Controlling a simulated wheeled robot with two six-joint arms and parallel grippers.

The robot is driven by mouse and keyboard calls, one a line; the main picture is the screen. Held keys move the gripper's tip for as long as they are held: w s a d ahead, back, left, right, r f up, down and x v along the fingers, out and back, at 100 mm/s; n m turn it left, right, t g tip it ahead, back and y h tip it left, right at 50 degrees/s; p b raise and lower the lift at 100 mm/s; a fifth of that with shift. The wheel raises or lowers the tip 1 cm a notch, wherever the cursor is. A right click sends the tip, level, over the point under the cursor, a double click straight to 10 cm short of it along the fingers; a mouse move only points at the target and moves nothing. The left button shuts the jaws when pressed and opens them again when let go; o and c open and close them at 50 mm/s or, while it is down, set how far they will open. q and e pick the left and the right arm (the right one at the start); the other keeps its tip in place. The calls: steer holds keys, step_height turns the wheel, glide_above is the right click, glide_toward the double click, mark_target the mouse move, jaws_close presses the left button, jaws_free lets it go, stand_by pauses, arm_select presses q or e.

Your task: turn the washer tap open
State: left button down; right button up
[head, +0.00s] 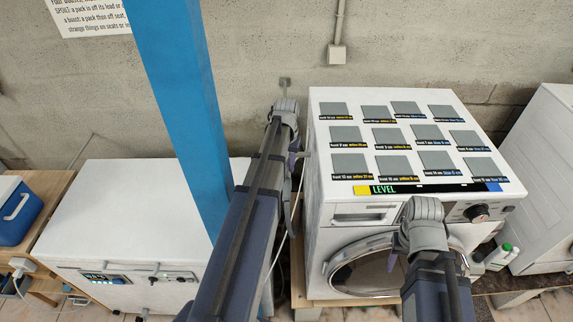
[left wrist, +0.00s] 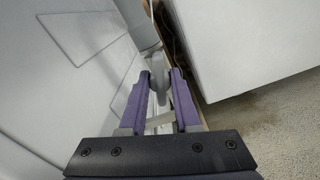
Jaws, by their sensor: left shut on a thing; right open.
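The washer tap shows in the left wrist view as a grey lever-like handle (left wrist: 158,78) between the two purple fingers of my left gripper (left wrist: 160,84), which is shut on it. In the head view my left gripper (head: 297,154) is beside the upper left side of the washer (head: 318,215), mostly behind my own wrist. The tap is largely hidden there, with a pale hose (head: 290,225) running down below. My right gripper (head: 397,246) is in front of the washer, largely hidden by its wrist, and open.
Labelled grey pads (head: 350,165) and a LEVEL strip (head: 420,188) cover the washer top. Another white appliance (head: 545,160) stands at right. The concrete wall is behind.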

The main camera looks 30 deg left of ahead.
mark_target(287, 164)
arm_select(q)
steer(key=shift+n, duration=2.1)
steer(key=c, duration=0.6)
jaws_free()
step_height(287, 164, up, 8)
steer(key=p, duration=0.8)
steer(key=shift+f, duration=0.1)
